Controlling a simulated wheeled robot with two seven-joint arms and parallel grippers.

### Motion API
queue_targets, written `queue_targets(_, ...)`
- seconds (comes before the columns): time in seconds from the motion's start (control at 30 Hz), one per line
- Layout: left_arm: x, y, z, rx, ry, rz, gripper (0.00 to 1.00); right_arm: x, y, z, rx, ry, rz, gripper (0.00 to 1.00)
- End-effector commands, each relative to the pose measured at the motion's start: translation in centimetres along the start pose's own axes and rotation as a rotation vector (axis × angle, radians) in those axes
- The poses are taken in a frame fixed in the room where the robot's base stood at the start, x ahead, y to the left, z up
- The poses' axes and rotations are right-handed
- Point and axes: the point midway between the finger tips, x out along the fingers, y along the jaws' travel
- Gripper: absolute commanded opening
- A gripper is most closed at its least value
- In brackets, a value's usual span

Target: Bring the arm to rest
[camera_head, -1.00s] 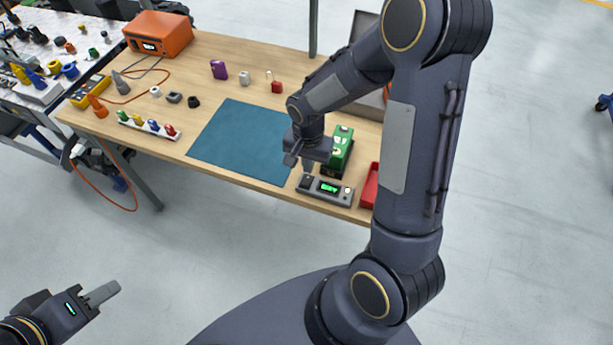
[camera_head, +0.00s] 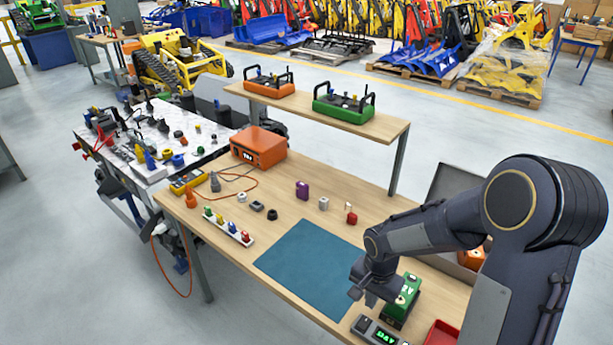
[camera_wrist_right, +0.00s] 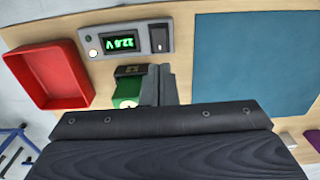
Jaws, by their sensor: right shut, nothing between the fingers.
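My right arm reaches in from the right in the head view. Its gripper (camera_head: 366,297) is shut and empty, pointing down above the table's front right part, beside a green box (camera_head: 408,290) and behind a grey meter (camera_head: 372,332). In the right wrist view the shut fingers (camera_wrist_right: 160,84) show beside the green box (camera_wrist_right: 127,92), which my gripper body partly hides. The meter (camera_wrist_right: 93,33) shows a lit green display there. I cannot tell how high the fingertips are above the table. My left gripper is out of view.
A teal mat (camera_head: 312,268) lies left of my right gripper. A red tray (camera_head: 441,334) is at the front right, also in the wrist view (camera_wrist_right: 48,76). A raised shelf (camera_head: 385,127) holds two cased units. An orange box (camera_head: 259,147) stands at the back left.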

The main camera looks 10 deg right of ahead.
Motion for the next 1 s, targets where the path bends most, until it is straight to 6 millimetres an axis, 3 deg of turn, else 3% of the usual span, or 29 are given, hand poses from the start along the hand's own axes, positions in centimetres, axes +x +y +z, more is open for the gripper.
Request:
queue_targets(0.13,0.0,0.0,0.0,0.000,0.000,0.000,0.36,-1.3,0.3,0.2,-0.016,0.000,-0.026,0.00)
queue_targets(0.27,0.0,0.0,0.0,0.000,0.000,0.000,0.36,-5.1,1.6,1.2,-0.082,0.004,-0.107,0.00)
queue_targets(0.4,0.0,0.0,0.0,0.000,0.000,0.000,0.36,-10.0,3.9,3.7,-0.207,0.028,-0.231,0.00)
queue_targets(0.6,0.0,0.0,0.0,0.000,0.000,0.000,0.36,-15.0,7.2,8.4,-0.419,0.113,-0.397,0.00)
queue_targets(0.8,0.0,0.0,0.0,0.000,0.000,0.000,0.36,-16.9,9.5,12.4,-0.605,0.222,-0.505,0.00)
queue_targets(1.0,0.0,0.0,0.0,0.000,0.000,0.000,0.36,-17.3,10.2,14.1,-0.689,0.277,-0.541,0.00)
